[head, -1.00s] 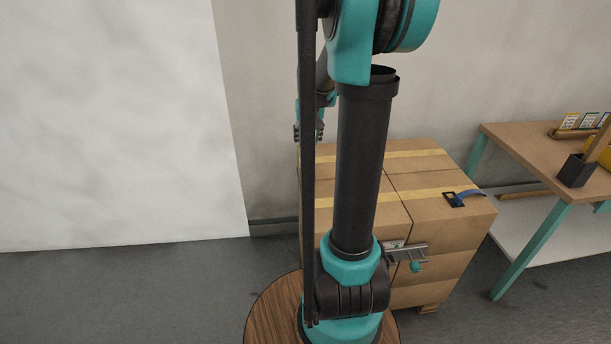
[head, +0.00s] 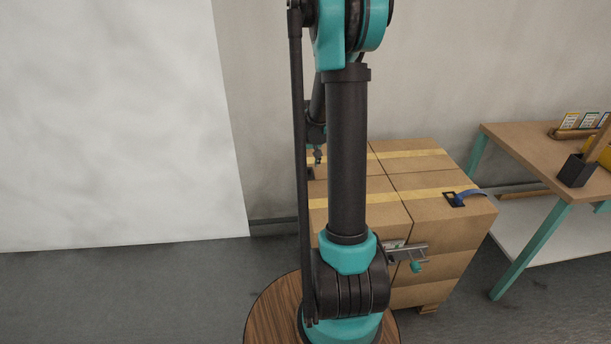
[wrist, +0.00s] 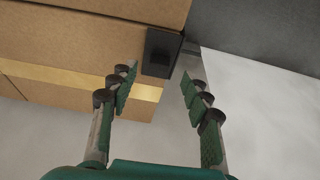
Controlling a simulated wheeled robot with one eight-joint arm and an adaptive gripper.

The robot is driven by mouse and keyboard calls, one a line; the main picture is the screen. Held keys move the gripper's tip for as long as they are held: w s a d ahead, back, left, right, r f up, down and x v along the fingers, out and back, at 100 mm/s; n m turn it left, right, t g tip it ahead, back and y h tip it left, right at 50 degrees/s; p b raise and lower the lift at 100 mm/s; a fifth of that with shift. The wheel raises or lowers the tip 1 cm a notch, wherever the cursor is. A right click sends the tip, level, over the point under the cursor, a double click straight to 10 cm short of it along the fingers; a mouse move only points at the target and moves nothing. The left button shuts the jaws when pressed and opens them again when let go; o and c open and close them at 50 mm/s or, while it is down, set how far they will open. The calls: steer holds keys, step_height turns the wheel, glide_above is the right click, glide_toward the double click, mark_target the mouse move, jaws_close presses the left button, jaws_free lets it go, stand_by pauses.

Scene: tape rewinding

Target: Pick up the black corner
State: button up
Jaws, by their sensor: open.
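The black corner (wrist: 160,52) sits on the edge of a cardboard box (wrist: 95,45) in the wrist view. My gripper (wrist: 160,74) is open, its two fingers pointing toward the black corner, one on each side of its line. The fingertips appear just short of it, and nothing is held. In the head view my gripper (head: 318,156) is at the back left of the box stack, partly hidden behind my arm. A small dark piece (head: 311,173) shows just below it at the box edge.
The box stack (head: 425,215) has yellow tape strips across its top. A black buckle with a blue strap (head: 462,198) lies on its right part. A tape tool (head: 407,253) hangs at the front. A wooden table (head: 520,150) stands at right.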

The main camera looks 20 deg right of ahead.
mark_target(307, 175)
steer(key=shift+x, duration=1.5)
steer(key=shift+s, duration=0.1)
steer(key=shift+c, duration=0.4)
steer(key=c, duration=0.9)
